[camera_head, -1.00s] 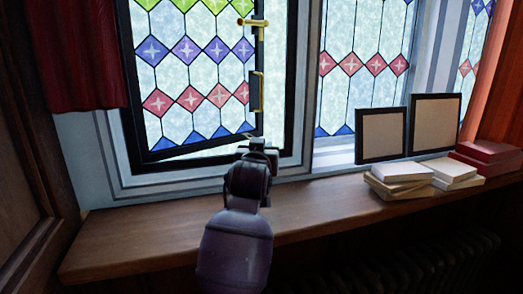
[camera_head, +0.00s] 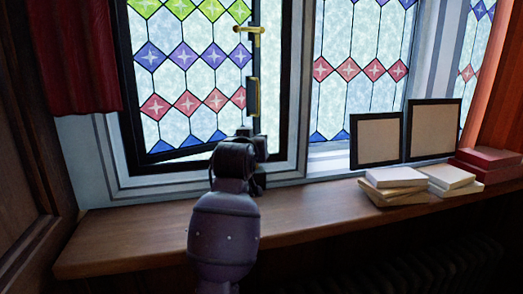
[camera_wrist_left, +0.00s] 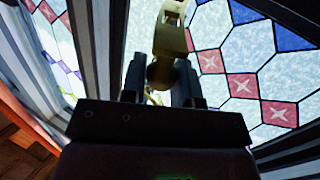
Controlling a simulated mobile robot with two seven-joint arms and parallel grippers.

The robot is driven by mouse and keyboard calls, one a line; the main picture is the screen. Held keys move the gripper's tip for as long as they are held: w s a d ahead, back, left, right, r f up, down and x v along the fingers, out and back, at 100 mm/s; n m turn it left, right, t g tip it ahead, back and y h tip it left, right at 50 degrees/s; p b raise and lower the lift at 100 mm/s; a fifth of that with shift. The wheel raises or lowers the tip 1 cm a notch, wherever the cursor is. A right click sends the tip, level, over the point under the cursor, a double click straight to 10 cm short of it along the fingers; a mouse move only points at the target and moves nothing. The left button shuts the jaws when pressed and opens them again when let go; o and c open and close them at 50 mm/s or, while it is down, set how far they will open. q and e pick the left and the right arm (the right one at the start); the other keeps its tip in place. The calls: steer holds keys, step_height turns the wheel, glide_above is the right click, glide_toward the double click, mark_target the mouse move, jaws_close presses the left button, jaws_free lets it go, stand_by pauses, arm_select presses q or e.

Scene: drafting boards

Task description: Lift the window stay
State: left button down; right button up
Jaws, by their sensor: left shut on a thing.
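The stained-glass casement (camera_head: 185,85) stands in a dark frame, with a slanting gap along its lower edge. Its brass fittings are a handle (camera_head: 249,31) near the top and an upright brass piece (camera_head: 253,97) lower down. My left gripper (camera_head: 257,142) is at the bottom of the casement's right side, below the upright piece; its fingertips are mostly hidden there by my wrist. In the left wrist view, my left gripper (camera_wrist_left: 160,82) is shut on a brass part, apparently the window stay (camera_wrist_left: 170,38), with a dark rounded end between the fingers. My right gripper is not in view.
A wooden sill (camera_head: 150,235) runs below the window. Two dark-framed panels (camera_head: 377,140) lean at the right behind stacked pale books (camera_head: 395,180) and red books (camera_head: 485,165). A red curtain (camera_head: 75,60) hangs at the left. The sill's left part is clear.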

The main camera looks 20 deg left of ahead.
arm_select(q)
step_height(320, 180, up, 6)
steer(key=w+a+n+g+h, duration=0.1)
steer(key=a+n+g, duration=0.1)
steer(key=shift+w+a+r, duration=0.2)
steer(key=shift+w, duration=0.15)
steer(key=c, duration=1)
jaws_free()
steer(key=shift+o, duration=0.2)
steer(key=shift+s, duration=0.15)
steer(key=b+v, duration=0.2)
steer(key=v, duration=0.8)
steer(key=shift+s+r, duration=0.2)
steer(key=shift+r, duration=0.05)
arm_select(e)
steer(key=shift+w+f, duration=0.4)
